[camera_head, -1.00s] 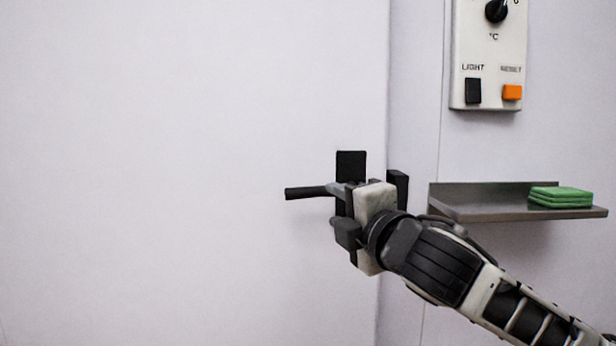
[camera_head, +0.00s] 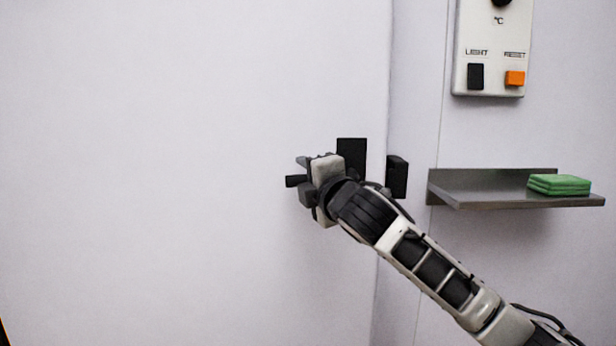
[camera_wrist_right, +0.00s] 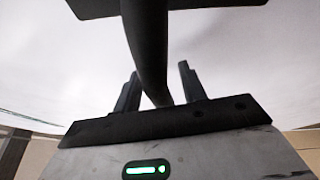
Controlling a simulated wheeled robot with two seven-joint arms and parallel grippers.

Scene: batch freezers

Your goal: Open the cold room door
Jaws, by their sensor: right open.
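The cold room door (camera_head: 180,150) is a large white panel filling the left of the head view. Its black handle plate (camera_head: 352,155) sits near the right edge, and the dark lever handle (camera_head: 293,181) shows its end at the left of my gripper. My right gripper (camera_head: 305,178) is at the lever and hides most of it. In the right wrist view my two fingers (camera_wrist_right: 158,88) stand apart, with the dark lever (camera_wrist_right: 147,45) running between them. Contact cannot be told. The door looks flush with its frame. My left gripper is not in view.
A black catch block (camera_head: 397,177) is on the frame right of the door edge. A metal shelf (camera_head: 480,187) with green folded cloths (camera_head: 559,185) juts from the wall at right. A control box (camera_head: 492,50) with a black and an orange switch hangs above.

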